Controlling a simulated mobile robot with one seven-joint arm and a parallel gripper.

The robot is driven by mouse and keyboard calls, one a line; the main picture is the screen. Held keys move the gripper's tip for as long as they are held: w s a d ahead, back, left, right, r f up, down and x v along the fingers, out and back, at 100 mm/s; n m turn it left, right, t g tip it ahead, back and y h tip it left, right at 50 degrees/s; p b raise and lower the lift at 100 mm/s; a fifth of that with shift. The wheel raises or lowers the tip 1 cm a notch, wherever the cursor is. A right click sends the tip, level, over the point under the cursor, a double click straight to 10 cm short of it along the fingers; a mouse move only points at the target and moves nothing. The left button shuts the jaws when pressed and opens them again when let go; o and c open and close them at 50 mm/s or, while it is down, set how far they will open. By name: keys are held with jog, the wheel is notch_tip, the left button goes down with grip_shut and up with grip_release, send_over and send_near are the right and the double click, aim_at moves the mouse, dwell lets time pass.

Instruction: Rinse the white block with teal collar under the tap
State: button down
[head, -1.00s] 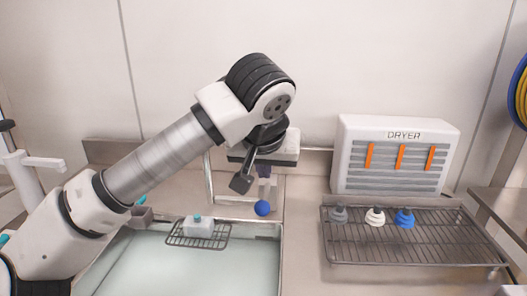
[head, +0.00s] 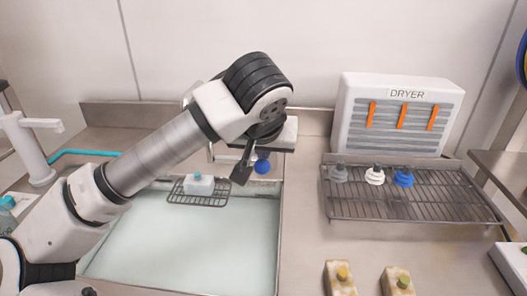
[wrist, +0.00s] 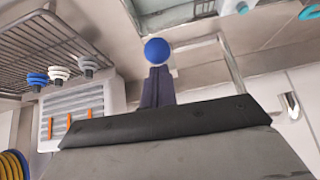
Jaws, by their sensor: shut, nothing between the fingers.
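The white block with teal collar (head: 198,184) sits upright on a small wire rack (head: 186,202) at the sink's back edge. Its teal part also shows at the top of the wrist view (wrist: 242,8). My gripper (wrist: 157,82) is shut, its dark fingers together and empty. It points at a blue ball (wrist: 157,50), which also shows in the head view (head: 262,166), right of the block. I cannot tell whether they touch. A white tap-like post with a spout (head: 38,124) stands at the left.
The sink (head: 180,245) lies in front, clear inside. To the right, a dryer (head: 395,115) stands behind a wire rack (head: 420,205) holding grey, white and blue bellows-shaped pieces. Counter between sink and rack is bare.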

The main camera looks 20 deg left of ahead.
notch_tip(320, 180, down, 7)
jog(key=s+t+y+b, duration=0.1)
jog(key=s+t+b, duration=0.1)
jog(key=b, duration=1.2)
jog(key=shift+d+f+t, duration=0.15)
jog(key=shift+d+t, duration=0.15)
jog(key=shift+t, duration=0.6)
jog(key=shift+s+f, duration=0.1)
jog(key=r+p, duration=0.2)
jog(key=r, duration=0.2)
jog(key=shift+s+d+r+p, duration=0.1)
jog(key=shift+d+r+p, duration=0.2)
jog(key=shift+d+p, duration=0.1)
send_near(265, 170)
notch_tip(265, 170, up, 2)
jog(key=s, duration=0.2)
jog(key=shift+d, duration=0.15)
